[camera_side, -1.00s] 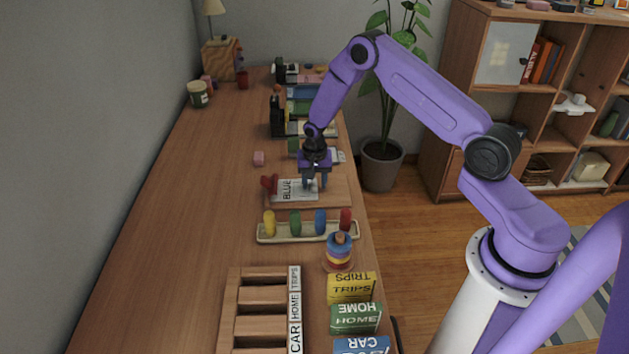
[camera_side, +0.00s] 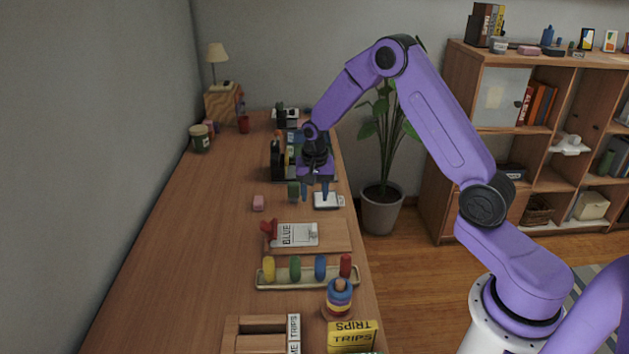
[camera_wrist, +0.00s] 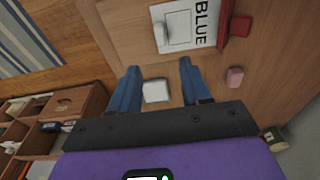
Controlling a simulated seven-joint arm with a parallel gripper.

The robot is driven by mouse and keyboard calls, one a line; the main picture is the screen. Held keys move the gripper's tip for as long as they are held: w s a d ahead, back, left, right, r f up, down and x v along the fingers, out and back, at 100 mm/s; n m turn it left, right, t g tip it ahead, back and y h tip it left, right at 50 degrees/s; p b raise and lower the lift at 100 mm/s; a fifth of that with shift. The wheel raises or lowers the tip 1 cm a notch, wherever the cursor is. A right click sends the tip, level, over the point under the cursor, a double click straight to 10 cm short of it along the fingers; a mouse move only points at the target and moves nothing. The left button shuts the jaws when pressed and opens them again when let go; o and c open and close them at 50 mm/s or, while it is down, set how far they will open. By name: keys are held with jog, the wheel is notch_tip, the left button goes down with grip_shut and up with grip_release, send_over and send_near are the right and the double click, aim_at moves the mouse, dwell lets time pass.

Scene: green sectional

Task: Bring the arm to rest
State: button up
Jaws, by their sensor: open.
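My gripper (camera_side: 315,192) hangs over the right part of the table, pointing down, behind the BLUE card. Its two blue fingers are apart with nothing between them. They also show in the wrist view (camera_wrist: 158,68). A small white square object (camera_side: 326,201) lies on the table just under or beside the fingertips; in the wrist view it shows (camera_wrist: 156,91) between the fingers, farther down. I cannot tell how high the fingertips are above it.
The BLUE card (camera_side: 296,234) lies on a wooden board (camera_side: 335,236) beside a red piece (camera_side: 269,229). Nearer are a tray (camera_side: 308,282) of coloured pegs and a ring stack (camera_side: 339,298). A pink block (camera_side: 258,203) is to the left. The table's left half is clear.

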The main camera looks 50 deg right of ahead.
jog(key=s+a+r+n, duration=1)
jog(key=s+a+r, duration=0.2)
jog(key=s+a, duration=0.25)
jog(key=s+d+r+n+y, duration=0.1)
jog(key=s+n, duration=1)
jog(key=s, duration=1.1)
jog(key=shift+s+d+r+n+g, duration=0.3)
jog(key=shift+s+r+g, duration=0.1)
jog(key=shift+r, duration=0.15)
